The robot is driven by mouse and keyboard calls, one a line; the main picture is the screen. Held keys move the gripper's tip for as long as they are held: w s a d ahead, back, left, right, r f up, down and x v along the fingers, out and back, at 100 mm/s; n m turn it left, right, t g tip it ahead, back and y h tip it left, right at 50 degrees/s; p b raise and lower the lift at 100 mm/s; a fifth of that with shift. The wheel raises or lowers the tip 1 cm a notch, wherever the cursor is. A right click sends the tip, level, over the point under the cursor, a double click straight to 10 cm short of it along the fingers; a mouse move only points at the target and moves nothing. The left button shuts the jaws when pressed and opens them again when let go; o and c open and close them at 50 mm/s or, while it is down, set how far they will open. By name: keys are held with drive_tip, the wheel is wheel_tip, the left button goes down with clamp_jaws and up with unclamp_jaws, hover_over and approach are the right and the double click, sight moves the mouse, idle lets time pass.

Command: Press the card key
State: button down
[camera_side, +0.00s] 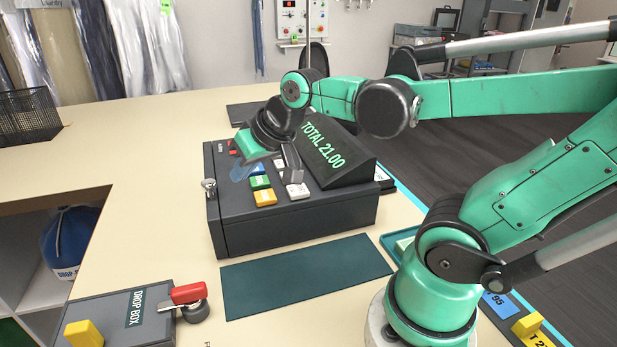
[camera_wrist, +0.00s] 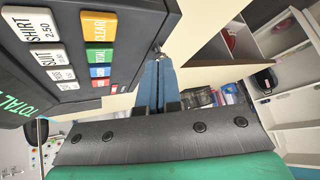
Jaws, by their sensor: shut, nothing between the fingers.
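The dark cash register (camera_side: 290,225) stands on the counter, with a sloped keypad. The wrist view shows an orange CLEAR key (camera_wrist: 98,27), a green TOTAL key (camera_wrist: 98,55), a blue key (camera_wrist: 100,72) and a small red key (camera_wrist: 101,83) in one column. The labels on the blue and red keys are too small to read, so I cannot tell which is the card key. My gripper (camera_side: 238,172) is shut and empty, its blue fingers over the keypad's left side. In the wrist view the fingers (camera_wrist: 156,62) are to the right of the keys, apart from them.
The register's display (camera_side: 325,150) reads TOTAL 21.00. White keys (camera_side: 297,190) share the keypad. A dark green mat (camera_side: 305,272) lies in front. A drop box (camera_side: 125,315) with a red handle is at lower left. A wire basket (camera_side: 28,118) stands at far left.

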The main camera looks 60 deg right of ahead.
sight(257, 169)
drive_tip(key=w+d+r+m, duration=0.2)
drive_tip(key=w+d+m, duration=0.1)
drive_tip(key=d, duration=0.3)
drive_tip(key=w+d+r+m+t+h, duration=0.1)
drive_tip(key=w+d+r+m, duration=0.1)
drive_tip(key=d, duration=0.4)
drive_tip(key=w+m, duration=0.1)
drive_tip(key=m, duration=0.1)
drive_tip(key=shift+w+r+m, duration=0.3)
drive_tip(key=shift+w+m, duration=0.1)
drive_tip(key=shift+f, duration=4.4)
drive_tip(key=shift+f, duration=0.4)
drive_tip(key=shift+f, duration=0.4)
drive_tip(key=shift+r, duration=0.8)
